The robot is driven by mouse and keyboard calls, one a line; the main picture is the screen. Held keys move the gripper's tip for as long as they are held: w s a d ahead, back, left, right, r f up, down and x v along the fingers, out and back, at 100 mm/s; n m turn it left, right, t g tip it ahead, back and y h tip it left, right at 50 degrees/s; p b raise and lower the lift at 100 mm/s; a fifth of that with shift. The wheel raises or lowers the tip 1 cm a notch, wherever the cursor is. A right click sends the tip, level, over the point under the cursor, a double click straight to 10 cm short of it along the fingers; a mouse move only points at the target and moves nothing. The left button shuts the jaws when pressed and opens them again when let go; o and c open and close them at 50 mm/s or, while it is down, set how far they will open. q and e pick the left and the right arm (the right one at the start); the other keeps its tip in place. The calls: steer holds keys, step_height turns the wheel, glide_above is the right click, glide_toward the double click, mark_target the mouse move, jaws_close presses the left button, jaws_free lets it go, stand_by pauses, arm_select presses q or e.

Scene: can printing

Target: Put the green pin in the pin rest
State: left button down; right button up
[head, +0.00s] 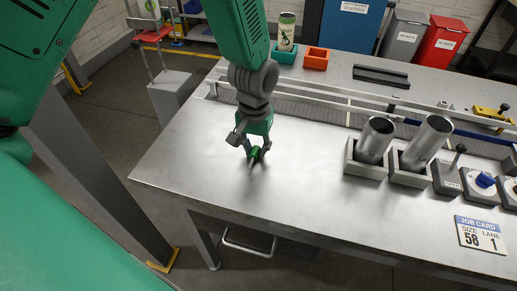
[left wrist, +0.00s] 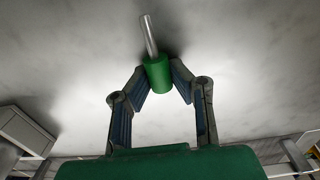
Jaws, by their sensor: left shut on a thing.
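My left gripper (head: 255,150) is over the left part of the metal table (head: 200,160). In the left wrist view, its two fingers (left wrist: 158,82) are shut on the green pin (left wrist: 158,74). The pin has a green cylindrical head and a thin bare metal shaft that points away from the gripper. In the head view the pin (head: 254,154) shows small between the fingertips, close to the tabletop; I cannot tell if it touches. No label marks the pin rest; a dark grooved block (head: 381,76) lies at the back of the table. My right gripper is not in view.
Two metal cans (head: 376,140) (head: 427,142) lean in grey holders at the right. A lever block (head: 448,180), blue knob (head: 485,180) and job card (head: 480,234) are further right. A railed conveyor (head: 330,106) crosses behind. The front-left tabletop is clear.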

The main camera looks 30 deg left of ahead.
mark_target(266, 159)
arm_select(q)
steer(key=shift+a+f, duration=0.1)
steer(key=shift+f, duration=0.2)
steer(key=shift+s+r, duration=0.1)
steer(key=d, duration=0.2)
steer(key=shift+d, duration=0.4)
steer(key=shift+d+f, duration=0.15)
steer(key=shift+f, duration=0.15)
steer(key=shift+s+a+f, duration=0.15)
steer(key=shift+s+a, duration=0.05)
steer(key=shift+a, duration=0.3)
steer(key=c, duration=1.5)
jaws_free()
steer(key=shift+a, duration=0.1)
steer(key=shift+o, duration=0.2)
steer(key=shift+w+a+f, duration=0.15)
steer(key=shift+w+f, duration=0.1)
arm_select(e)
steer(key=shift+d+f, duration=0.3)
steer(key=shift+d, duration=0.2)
